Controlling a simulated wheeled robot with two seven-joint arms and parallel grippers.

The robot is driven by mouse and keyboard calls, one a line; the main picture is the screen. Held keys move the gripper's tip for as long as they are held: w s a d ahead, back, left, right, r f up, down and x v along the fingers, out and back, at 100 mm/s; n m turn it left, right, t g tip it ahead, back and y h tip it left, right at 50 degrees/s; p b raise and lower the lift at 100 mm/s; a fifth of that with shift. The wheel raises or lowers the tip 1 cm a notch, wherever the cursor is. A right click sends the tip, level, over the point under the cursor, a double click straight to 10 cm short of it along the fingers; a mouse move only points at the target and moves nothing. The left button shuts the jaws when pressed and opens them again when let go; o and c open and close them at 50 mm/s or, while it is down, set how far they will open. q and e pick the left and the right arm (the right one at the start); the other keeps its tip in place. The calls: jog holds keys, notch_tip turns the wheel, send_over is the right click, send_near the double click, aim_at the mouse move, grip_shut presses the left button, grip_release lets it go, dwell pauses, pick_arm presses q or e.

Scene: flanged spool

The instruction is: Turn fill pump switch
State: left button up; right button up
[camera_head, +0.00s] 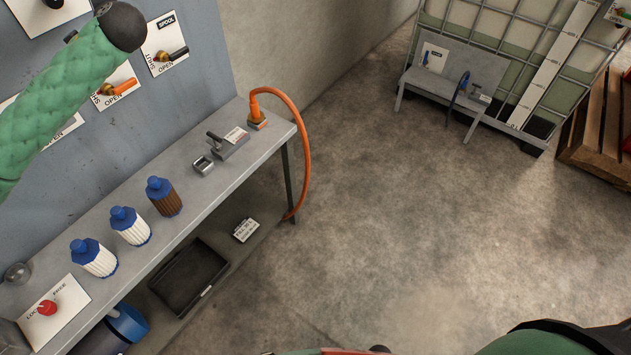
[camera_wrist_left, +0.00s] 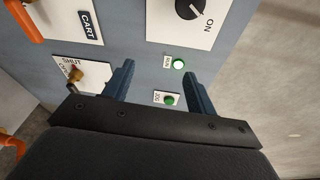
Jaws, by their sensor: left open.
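A black rotary knob (camera_wrist_left: 190,8) on a white plate with the letters "ON" shows at the top of the left wrist view, cut off by the edge. I cannot read a pump label on it. My left gripper (camera_wrist_left: 157,67) is open and empty, with its two dark blue fingers pointing at the grey panel below that knob. Between and beyond the fingers are a green lamp or button (camera_wrist_left: 178,63) and a second green one (camera_wrist_left: 169,100), each with a small label. In the head view my green-sleeved left arm crosses the panel; its gripper is out of that view. The right gripper is not seen.
The panel carries an orange-handled valve (camera_head: 118,88) and a spool valve (camera_head: 170,56). The bench (camera_head: 215,185) below holds several blue-capped bottles, a clamp-like fitting and an orange hose (camera_head: 302,130). A caged tank (camera_head: 520,50) stands far right. The floor (camera_head: 400,200) between is clear.

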aim_at(57, 2)
pick_arm(q)
jog(key=a+m+y, duration=0.1)
jog(key=a+m, duration=0.1)
jog(key=a+r+m+g+y+p, duration=0.1)
jog(key=a+m, duration=0.1)
jog(key=a+r+m+y+p, duration=0.1)
jog(key=a+m, duration=0.1)
jog(key=a, duration=0.1)
jog(key=shift+s+a+r+g+y, duration=0.1)
jog(key=shift+s+r+g+y, duration=0.1)
jog(key=shift+s+g+y, duration=0.15)
jog(key=p+x, duration=0.2)
jog(key=x, duration=0.2)
jog(key=shift+a+f+p, duration=0.1)
jog(key=shift+p, duration=0.2)
jog(key=shift+w+a+f, duration=0.15)
jog(key=shift+w+a, duration=0.2)
jog(key=shift+w, duration=0.1)
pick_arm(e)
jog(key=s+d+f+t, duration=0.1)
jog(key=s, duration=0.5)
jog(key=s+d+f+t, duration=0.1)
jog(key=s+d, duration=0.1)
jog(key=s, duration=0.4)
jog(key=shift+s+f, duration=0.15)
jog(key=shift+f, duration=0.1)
pick_arm(q)
jog(key=shift+c, duration=0.5)
